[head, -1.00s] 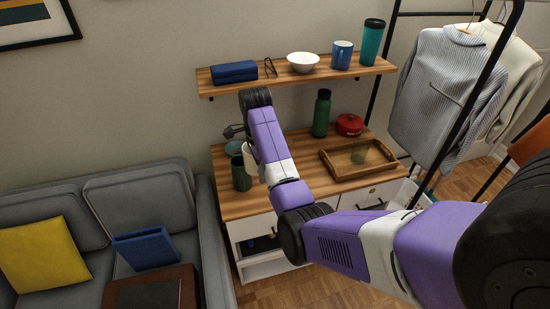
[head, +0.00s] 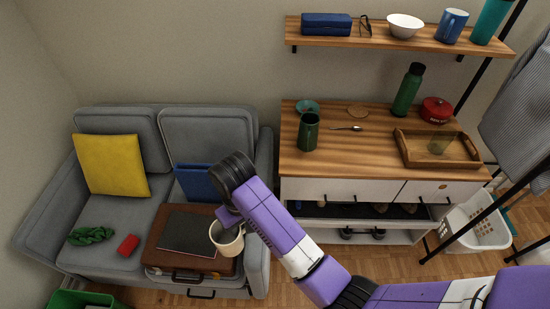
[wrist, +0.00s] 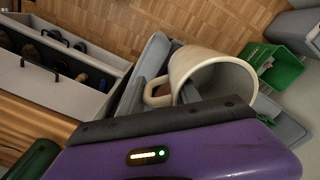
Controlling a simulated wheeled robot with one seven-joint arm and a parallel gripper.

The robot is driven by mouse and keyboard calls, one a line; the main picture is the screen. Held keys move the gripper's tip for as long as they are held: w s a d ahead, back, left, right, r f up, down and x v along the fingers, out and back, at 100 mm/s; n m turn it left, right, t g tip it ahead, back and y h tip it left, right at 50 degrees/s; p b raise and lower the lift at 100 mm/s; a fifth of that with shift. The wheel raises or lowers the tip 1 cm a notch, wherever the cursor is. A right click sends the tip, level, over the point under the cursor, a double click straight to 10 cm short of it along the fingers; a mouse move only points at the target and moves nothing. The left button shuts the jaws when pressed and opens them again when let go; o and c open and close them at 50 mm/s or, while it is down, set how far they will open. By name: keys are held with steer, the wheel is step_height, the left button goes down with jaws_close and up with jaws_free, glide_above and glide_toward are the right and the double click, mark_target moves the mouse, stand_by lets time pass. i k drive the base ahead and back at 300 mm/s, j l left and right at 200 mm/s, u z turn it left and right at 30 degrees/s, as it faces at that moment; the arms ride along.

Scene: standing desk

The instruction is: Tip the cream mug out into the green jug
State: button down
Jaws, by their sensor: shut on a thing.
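The cream mug (head: 228,240) is in my gripper (head: 231,220), held in front of the sofa by the brown case. In the head view its mouth faces mostly up. The green jug (head: 308,133) stands upright on the wooden cabinet top, to the right of and apart from my gripper. What is inside the jug is not visible.
The cabinet top (head: 340,167) also bears a small green dish (head: 307,107), a spoon (head: 346,128), a green bottle (head: 407,92), a red pot (head: 436,110) and a wooden tray (head: 408,161). The brown case (head: 160,258) lies below the mug. A green crate (head: 85,300) is at bottom left.

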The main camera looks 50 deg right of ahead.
mark_target(308, 128)
steer(key=z, duration=1.15)
